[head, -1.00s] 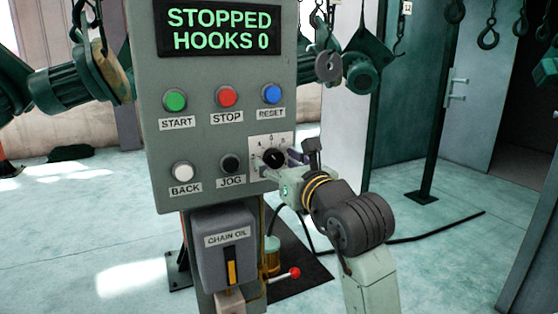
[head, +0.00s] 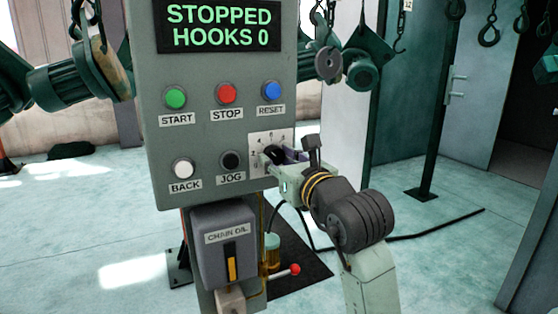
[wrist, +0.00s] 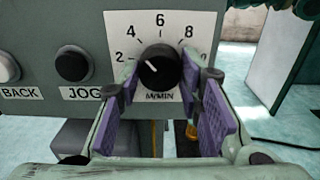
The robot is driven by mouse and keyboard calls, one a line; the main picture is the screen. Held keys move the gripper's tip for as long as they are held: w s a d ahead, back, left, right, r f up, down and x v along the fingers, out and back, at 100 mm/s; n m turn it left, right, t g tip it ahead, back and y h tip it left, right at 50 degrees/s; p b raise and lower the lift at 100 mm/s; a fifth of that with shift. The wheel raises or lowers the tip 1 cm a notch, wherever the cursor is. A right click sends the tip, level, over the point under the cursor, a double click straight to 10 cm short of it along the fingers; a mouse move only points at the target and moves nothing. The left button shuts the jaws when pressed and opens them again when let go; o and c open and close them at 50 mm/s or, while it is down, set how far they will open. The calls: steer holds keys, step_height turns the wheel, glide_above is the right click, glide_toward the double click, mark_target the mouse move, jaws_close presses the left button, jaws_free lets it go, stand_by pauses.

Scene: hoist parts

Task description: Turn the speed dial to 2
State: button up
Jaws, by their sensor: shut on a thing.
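The black speed dial (wrist: 160,66) sits on a white scale plate (wrist: 185,30) marked 2, 4, 6, 8 and M/MIN in the wrist view. Its white pointer mark is on the left of the knob, toward the 2 side; I cannot tell its exact reading. My gripper (wrist: 160,76) has its purple-padded fingers on either side of the dial and is shut on it. In the head view my gripper (head: 276,157) reaches the dial from the right and partly covers it and the plate.
The grey panel has START, STOP (head: 226,94), RESET, BACK and JOG (head: 231,161) buttons. JOG is just left of the dial. The display (head: 222,27) reads STOPPED HOOKS 0. A chain oil box (head: 222,255) and red-knobbed lever (head: 294,270) are below.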

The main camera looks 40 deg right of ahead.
steer(key=shift+f+n+b, duration=0.1)
steer(key=shift+n+b, duration=0.2)
steer(key=shift+b, duration=0.1)
steer(key=n+b, duration=0.3)
steer(key=shift+f+b, duration=0.1)
steer(key=shift+b, duration=0.25)
steer(key=n+b, duration=0.3)
steer(key=n, duration=0.1)
steer(key=shift+r+n+b, duration=0.25)
steer(key=shift+n+b, duration=0.05)
steer(key=o, duration=1.2)
steer(key=shift+c, duration=0.2)
